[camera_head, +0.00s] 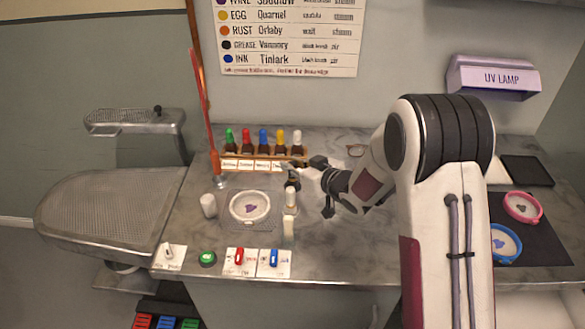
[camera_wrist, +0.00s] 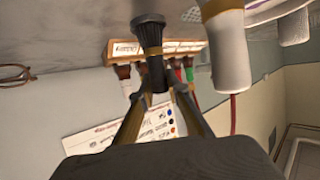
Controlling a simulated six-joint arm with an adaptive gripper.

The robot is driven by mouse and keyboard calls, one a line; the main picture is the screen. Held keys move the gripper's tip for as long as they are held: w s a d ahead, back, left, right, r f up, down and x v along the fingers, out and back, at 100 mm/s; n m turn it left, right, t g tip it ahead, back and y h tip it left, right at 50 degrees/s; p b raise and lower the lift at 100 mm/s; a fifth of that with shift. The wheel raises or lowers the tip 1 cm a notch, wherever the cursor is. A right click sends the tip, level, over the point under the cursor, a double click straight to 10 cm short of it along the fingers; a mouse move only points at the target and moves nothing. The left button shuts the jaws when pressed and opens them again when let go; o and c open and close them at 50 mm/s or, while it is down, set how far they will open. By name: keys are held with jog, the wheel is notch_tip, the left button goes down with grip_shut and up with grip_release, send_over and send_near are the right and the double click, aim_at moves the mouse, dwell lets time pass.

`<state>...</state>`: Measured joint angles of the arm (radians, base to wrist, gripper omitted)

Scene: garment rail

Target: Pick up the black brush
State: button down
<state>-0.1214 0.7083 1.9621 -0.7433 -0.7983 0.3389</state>
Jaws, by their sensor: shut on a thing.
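The black brush (camera_wrist: 151,38) stands between the fingertips of my gripper (camera_wrist: 156,94) in the wrist view, with a dark handle and a gold band. My gripper is shut on it. In the head view my gripper (camera_head: 303,174) reaches in from the right, and the brush (camera_head: 292,184) shows as a small dark shape at its tips. I cannot tell whether the brush is clear of the counter. A white brush-like piece (camera_wrist: 225,50) with a gold band is close beside it in the wrist view; it also shows in the head view (camera_head: 291,199).
A rack of coloured-cap bottles (camera_head: 262,162) stands behind my gripper. A white bowl (camera_head: 250,206), a small white cup (camera_head: 208,205) and a red upright rod (camera_head: 204,120) are to the left. Switches (camera_head: 257,261) line the front edge. Pink (camera_head: 522,208) and blue (camera_head: 504,243) hoops lie right.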

jog(key=shift+r, duration=4.8)
